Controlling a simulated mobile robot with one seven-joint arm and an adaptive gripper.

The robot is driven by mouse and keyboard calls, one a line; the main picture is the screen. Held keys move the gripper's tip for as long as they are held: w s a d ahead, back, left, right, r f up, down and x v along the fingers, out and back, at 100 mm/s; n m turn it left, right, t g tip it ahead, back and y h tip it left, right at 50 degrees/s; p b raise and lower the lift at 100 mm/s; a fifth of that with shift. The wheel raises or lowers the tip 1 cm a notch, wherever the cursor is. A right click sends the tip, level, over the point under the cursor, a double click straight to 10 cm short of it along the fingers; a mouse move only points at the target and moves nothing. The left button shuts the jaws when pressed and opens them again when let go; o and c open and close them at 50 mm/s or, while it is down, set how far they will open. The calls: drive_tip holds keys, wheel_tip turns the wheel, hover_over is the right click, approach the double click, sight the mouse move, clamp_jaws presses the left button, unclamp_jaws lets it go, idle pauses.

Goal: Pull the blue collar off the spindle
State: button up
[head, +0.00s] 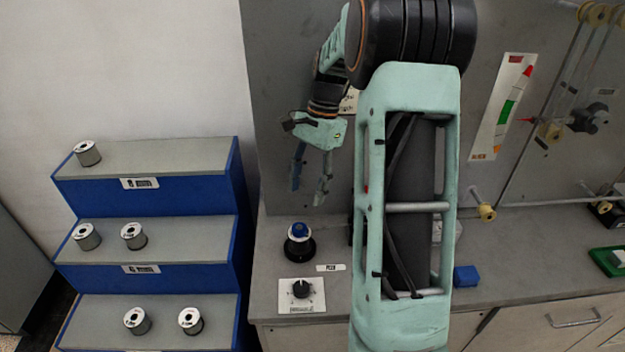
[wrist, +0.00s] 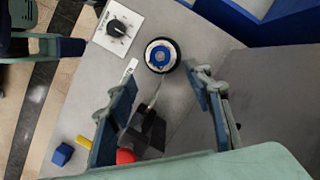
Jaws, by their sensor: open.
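The blue collar (head: 299,229) sits at the top of the spindle, which stands upright on a round black base (head: 299,248) on the grey bench. In the wrist view the blue collar (wrist: 160,56) shows from above as a blue ring with a pale band around it. My gripper (head: 309,192) is open and empty, pointing down above the bench, higher than the collar and apart from it. In the wrist view my gripper's two fingers (wrist: 165,95) are spread wide, with the collar beyond the tips between them.
A dial panel (head: 301,291) lies in front of the spindle. A small blue block (head: 466,276) is to the right on the bench. Blue-fronted steps (head: 150,195) with several spools stand at left.

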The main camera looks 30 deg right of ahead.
sight(299, 228)
drive_tip(key=x, duration=1)
drive_tip(key=shift+f+p, duration=0.15)
drive_tip(key=shift+p, duration=0.2)
clamp_jaws()
